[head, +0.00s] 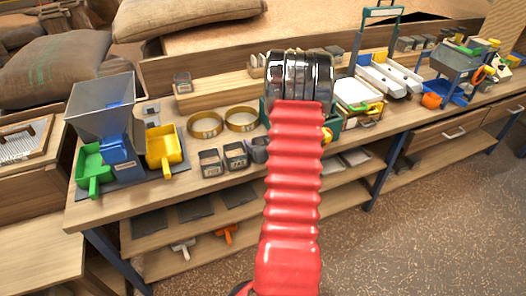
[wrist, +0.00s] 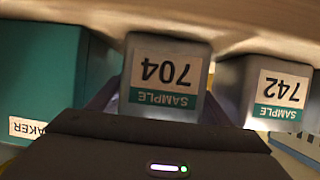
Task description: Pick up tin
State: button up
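In the wrist view, which is upside down, a grey tin (wrist: 167,75) labelled "SAMPLE 704" is centred between the fingers of my gripper (wrist: 160,103). The dark fingers show at both sides of the tin; whether they press on it is unclear. A second grey tin (wrist: 280,95) labelled "SAMPLE 742" is beside it on the right. My arm hides the gripper there.
A teal box (wrist: 40,80) is left of the tin in the wrist view. On the bench are brass sieves (head: 205,125), a hopper (head: 103,105), a yellow scoop (head: 163,147) and a green scoop (head: 92,167). A raised wooden shelf (head: 215,92) behind holds more tins.

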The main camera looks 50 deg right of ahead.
jog(key=c, duration=1)
notch_tip(320, 180, up, 18)
dwell(0.6)
dwell(0.5)
